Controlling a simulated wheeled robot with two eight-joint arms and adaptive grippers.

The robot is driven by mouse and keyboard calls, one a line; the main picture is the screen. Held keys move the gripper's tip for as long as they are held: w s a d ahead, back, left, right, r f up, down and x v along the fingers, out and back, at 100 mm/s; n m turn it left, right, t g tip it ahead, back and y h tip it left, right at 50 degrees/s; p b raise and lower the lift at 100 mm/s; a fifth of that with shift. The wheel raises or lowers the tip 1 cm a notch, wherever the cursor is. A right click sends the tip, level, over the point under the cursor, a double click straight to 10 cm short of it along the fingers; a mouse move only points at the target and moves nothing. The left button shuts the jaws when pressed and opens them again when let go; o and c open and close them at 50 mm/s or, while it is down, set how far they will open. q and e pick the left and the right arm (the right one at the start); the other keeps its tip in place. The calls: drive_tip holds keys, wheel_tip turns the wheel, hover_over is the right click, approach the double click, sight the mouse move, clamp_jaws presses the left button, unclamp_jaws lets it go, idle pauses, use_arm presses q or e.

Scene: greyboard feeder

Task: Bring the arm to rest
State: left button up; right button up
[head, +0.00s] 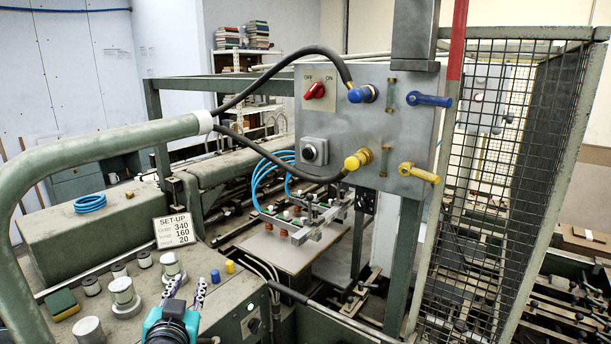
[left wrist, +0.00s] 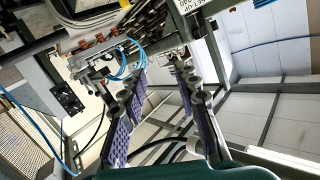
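My left gripper (head: 188,284) shows at the bottom of the head view, left of centre. Its two patterned fingers point up and away, in front of the green machine top. In the left wrist view the fingers of my left gripper (left wrist: 164,75) stand apart with nothing between them. The gripper is open and empty. The left arm behind it is mostly out of the frame. My right gripper is in neither view.
A grey control panel (head: 410,135) with a red switch (head: 314,90) and blue and yellow levers stands ahead. A thick green tube (head: 100,150) curves across the left. Metal knobs (head: 123,292) and a set-up sign (head: 176,229) are close by. A mesh guard (head: 500,170) stands right.

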use_arm(q)
drive_tip(key=s+d+f+g+h+b, duration=0.1)
drive_tip(key=s+f, duration=0.4)
drive_tip(key=f, duration=0.5)
drive_tip(key=s+d+f+g+h+b, duration=0.1)
drive_tip(key=s+d+f+g+b, duration=0.2)
drive_tip(key=f, duration=0.7)
drive_tip(key=s+d+f+g+b, duration=0.2)
drive_tip(key=s+f+g+b, duration=0.2)
drive_tip(key=s+f, duration=0.4)
wheel_tip(320, 180, down, 3)
drive_tip(key=shift+s+d+f+n+g+h+b, duration=0.1)
drive_tip(key=shift+s+d+n+g+h+b, duration=0.2)
drive_tip(key=shift+s+n+g+h+b, duration=0.15)
drive_tip(key=shift+w, duration=0.1)
